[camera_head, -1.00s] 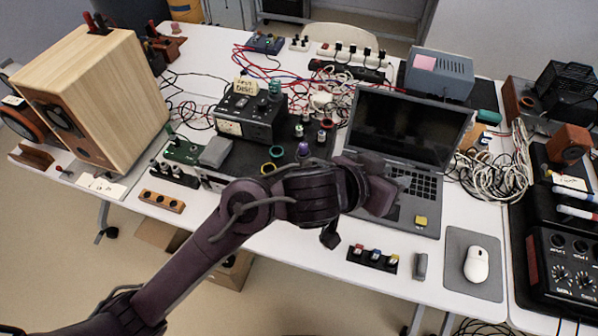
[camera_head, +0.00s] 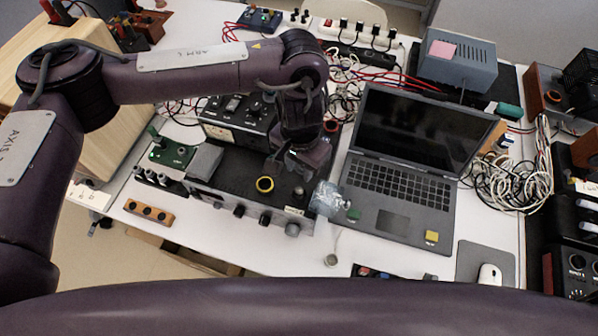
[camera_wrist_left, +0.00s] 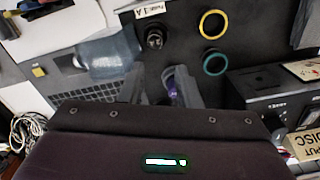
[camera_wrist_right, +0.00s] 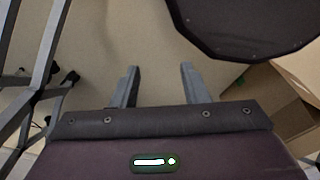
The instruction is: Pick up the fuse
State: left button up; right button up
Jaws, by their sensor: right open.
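My left gripper (camera_head: 298,166) reaches down over the dark top of the amplifier-like unit, left of the laptop. In the left wrist view its two fingers (camera_wrist_left: 160,90) stand apart, with a small purple-and-grey object (camera_wrist_left: 172,86) showing between them. I cannot tell whether they touch it, or whether it is the fuse. A white label (camera_wrist_left: 150,10) lies by a round black knob (camera_wrist_left: 154,38); its print is hard to read. I cannot make out a fuse for certain. My right gripper (camera_wrist_right: 158,84) is open and empty, above the floor.
A yellow ring (camera_head: 265,184) lies on the unit; a teal ring (camera_wrist_left: 215,63) shows in the left wrist view. A clear bag-like thing (camera_head: 326,199) sits by the open laptop (camera_head: 400,170). A wooden block (camera_head: 148,212) and tangled cables (camera_head: 515,170) are around.

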aim_at(299, 191)
pick_arm(q)
jog(key=shift+s+f, duration=0.7)
jog(key=shift+s, duration=0.35)
jog(key=shift+s+f+p, duration=0.15)
jog(key=shift+f+p, duration=0.7)
jog(key=shift+f, duration=0.05)
jog(key=f, duration=0.3)
jog(key=shift+w+a+p, duration=0.1)
jog(key=shift+w+p, duration=0.2)
jog(key=shift+w, duration=0.1)
jog(key=shift+f, duration=0.35)
jog(key=shift+s, duration=0.1)
jog(key=shift+r, duration=0.1)
grip_shut()
pick_arm(e)
jog(key=shift+s+r, duration=0.35)
jog(key=shift+s, duration=0.4)
jog(key=shift+s+r, duration=0.4)
jog(key=shift+s, duration=0.4)
jog(key=shift+s+r, duration=0.35)
jog(key=shift+s, duration=0.4)
